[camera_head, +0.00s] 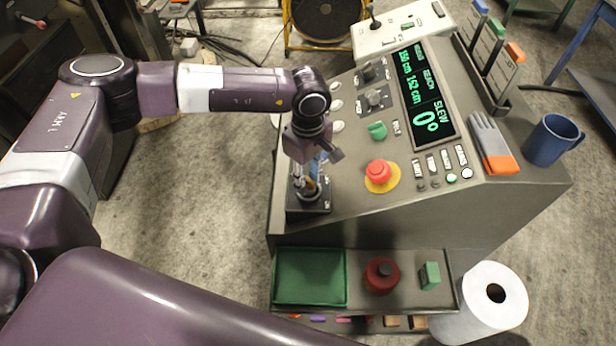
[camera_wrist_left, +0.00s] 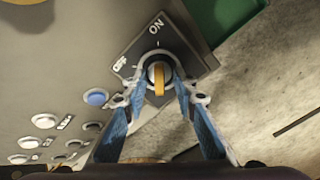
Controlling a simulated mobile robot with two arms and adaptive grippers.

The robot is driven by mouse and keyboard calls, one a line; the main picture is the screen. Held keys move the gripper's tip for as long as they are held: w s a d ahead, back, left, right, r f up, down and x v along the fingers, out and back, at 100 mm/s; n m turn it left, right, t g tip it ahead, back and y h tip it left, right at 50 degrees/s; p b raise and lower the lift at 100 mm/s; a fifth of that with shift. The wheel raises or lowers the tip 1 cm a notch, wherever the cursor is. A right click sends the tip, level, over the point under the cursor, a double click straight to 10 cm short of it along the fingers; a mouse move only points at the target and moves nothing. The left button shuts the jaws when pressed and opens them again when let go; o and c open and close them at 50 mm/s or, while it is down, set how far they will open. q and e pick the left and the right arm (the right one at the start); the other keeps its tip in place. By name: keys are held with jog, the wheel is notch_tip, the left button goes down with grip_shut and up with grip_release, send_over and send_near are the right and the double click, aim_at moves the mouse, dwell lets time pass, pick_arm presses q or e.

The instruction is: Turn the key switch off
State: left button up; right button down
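The key switch (camera_wrist_left: 158,72) sits on a dark square plate (camera_wrist_left: 187,52) marked ON and OFF. Its yellow-orange key stands upright in the left wrist picture, roughly in line with the mark by ON. My left gripper (camera_wrist_left: 160,84) has its two blue fingers on either side of the key, with narrow gaps still showing, so it looks open around it. In the head view my left gripper (camera_head: 312,182) points down over the switch plate (camera_head: 308,207) at the console's near left corner and hides most of the switch. My right gripper is not in view.
The console carries a red mushroom button (camera_head: 378,172), a green knob (camera_head: 377,131), joysticks and a display (camera_head: 424,95). Gloves (camera_head: 494,143) and a blue mug (camera_head: 552,139) stand at right. A shelf below holds a green tray (camera_head: 311,277) and a red round object (camera_head: 381,276).

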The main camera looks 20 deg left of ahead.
pick_arm(q)
grip_shut()
jog(key=shift+f+n+b, duration=0.15)
jog(key=shift+n+b, duration=0.25)
jog(key=shift+b, duration=0.3)
jog(key=n+b, duration=1)
jog(key=b, duration=0.2)
jog(key=shift+d, duration=0.1)
jog(key=n+b, duration=0.3)
jog(key=shift+n, duration=0.4)
jog(key=shift+r+n+b, duration=0.2)
jog(key=shift+n+b, duration=0.4)
jog(key=shift+b, duration=0.05)
jog(key=shift+r, duration=0.1)
grip_release()
